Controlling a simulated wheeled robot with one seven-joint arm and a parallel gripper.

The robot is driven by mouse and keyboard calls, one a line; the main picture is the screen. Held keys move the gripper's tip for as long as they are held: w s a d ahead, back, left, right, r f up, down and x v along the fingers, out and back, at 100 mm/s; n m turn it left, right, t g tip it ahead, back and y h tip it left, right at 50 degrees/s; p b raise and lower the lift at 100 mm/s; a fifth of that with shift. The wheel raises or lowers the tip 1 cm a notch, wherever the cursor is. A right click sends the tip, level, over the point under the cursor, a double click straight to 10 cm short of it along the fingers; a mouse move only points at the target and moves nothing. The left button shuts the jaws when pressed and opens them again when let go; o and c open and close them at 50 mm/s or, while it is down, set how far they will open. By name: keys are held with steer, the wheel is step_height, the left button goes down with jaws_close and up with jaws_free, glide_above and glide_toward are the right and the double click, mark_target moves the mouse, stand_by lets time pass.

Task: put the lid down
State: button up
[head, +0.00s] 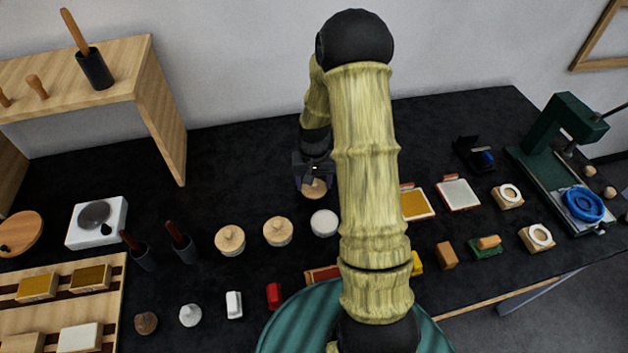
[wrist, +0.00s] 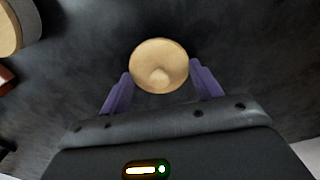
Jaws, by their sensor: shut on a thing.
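The lid (wrist: 159,62) is a round pale wooden disc with a small knob, seen from above in the wrist view. In the head view the lid (head: 314,189) shows under my gripper, near the middle of the black table (head: 250,160). My gripper (wrist: 160,70) is shut on the lid, with a purple finger at each side of its rim. My gripper (head: 313,178) also shows in the head view. I cannot tell whether the lid touches the table or is held just above it.
A round white-topped pot (head: 324,223) stands just in front of my gripper. Two wooden-lidded pots (head: 230,240) (head: 277,231) stand to its left. A tray with a yellow panel (head: 415,204) lies to the right, behind my arm. The table behind and left of my gripper is bare.

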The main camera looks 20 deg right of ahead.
steer(key=o, duration=1)
steer(key=shift+c, duration=0.2)
steer(key=shift+w+r, duration=0.15)
steer(key=shift+r, duration=0.4)
step_height(320, 180, up, 11)
steer(key=b, duration=0.1)
steer(key=shift+s, duration=0.25)
